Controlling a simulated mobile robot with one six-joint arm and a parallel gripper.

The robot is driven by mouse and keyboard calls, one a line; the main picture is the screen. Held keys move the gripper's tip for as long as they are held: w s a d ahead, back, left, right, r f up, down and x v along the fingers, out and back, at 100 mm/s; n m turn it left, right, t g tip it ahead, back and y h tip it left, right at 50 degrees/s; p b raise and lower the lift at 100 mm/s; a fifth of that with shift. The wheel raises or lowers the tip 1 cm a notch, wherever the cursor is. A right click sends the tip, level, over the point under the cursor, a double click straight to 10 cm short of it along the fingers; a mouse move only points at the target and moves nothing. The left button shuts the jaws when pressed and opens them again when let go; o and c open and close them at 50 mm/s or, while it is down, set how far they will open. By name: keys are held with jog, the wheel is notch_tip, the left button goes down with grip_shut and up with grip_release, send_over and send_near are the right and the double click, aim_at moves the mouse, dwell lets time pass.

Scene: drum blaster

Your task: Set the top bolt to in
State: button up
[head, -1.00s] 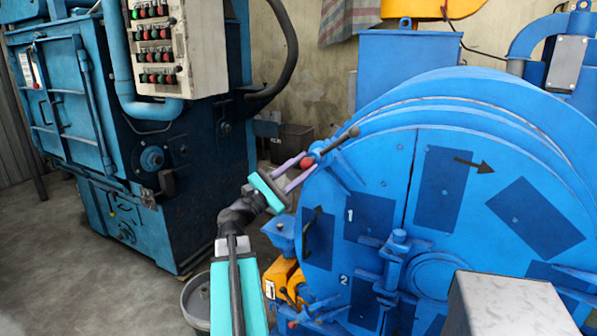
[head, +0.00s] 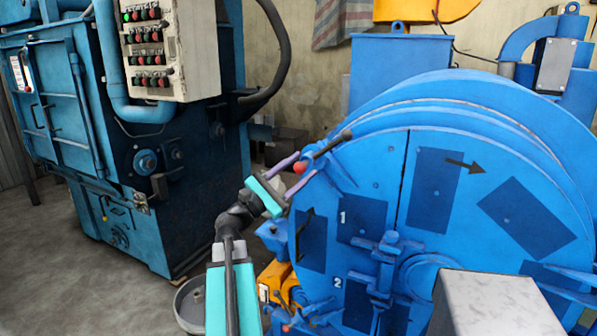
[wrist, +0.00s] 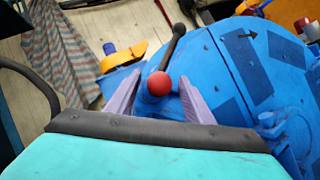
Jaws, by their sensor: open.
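The top bolt is at the upper left edge of the blue drum door, beside the number 1. It has a red ball (head: 299,167) and a dark lever (head: 333,143) slanting up to the right. My gripper (head: 296,166) is open, with its purple fingers around the red ball in the head view. In the wrist view, the ball (wrist: 159,84) shows between the two spread fingers (wrist: 155,97), with a gap on each side. The dark lever (wrist: 173,50) rises beyond it. I cannot tell the depth between fingers and ball.
A lower bolt with a red ball (head: 286,328) is at the door's lower left, near the number 2. A blue machine with a button panel (head: 155,48) stands to the left. A grey box (head: 487,303) stands in front at right. Floor (head: 60,260) is clear at left.

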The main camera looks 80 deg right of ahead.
jog(key=shift+f, duration=0.1)
jog(key=b+v, duration=0.2)
jog(key=v, duration=1.1)
jog(key=shift+w+a, duration=0.25)
